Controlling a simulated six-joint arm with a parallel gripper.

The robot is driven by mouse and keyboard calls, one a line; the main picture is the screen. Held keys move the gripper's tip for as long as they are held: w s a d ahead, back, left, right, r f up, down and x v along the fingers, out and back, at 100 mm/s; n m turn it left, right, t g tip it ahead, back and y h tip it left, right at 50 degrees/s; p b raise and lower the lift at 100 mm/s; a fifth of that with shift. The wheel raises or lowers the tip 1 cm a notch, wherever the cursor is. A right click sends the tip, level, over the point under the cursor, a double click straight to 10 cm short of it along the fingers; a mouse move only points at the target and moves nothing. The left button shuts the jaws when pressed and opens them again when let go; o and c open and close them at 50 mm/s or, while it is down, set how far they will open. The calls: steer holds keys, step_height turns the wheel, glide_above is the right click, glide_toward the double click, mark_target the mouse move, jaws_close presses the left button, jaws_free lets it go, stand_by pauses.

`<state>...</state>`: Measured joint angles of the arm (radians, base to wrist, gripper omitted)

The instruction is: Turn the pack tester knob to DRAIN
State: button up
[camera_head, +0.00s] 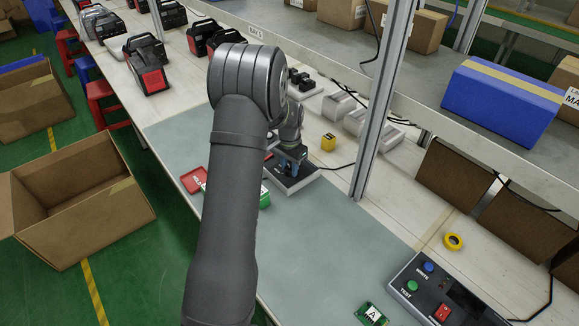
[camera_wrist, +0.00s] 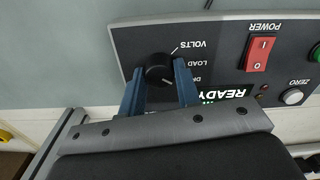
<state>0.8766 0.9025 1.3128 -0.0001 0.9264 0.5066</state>
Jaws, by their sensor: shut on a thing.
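The pack tester (camera_head: 300,184) is a dark box on the bench, partly hidden under my gripper (camera_head: 291,155) in the head view. In the wrist view its panel (camera_wrist: 222,62) appears upside down. The round black knob (camera_wrist: 159,66) sits between the two blue fingers of my gripper (camera_wrist: 160,71), which are shut on its sides. The labels VOLTS, LOAD and a partly hidden "DR..." stand to the right of the knob. A pale mark shows near VOLTS and another at the knob's lower edge; I cannot tell surely which label the knob points to.
A red POWER switch (camera_wrist: 260,47), a READY display (camera_wrist: 222,93) and a white ZERO button (camera_wrist: 291,97) share the panel. A metal post (camera_head: 382,100) rises right of the tester.

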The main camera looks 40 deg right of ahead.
mark_target(289, 168)
steer(key=shift+m, duration=1.1)
steer(key=o, duration=1)
step_height(289, 168, up, 17)
steer(key=shift+r, duration=0.2)
steer(key=shift+f, duration=0.1)
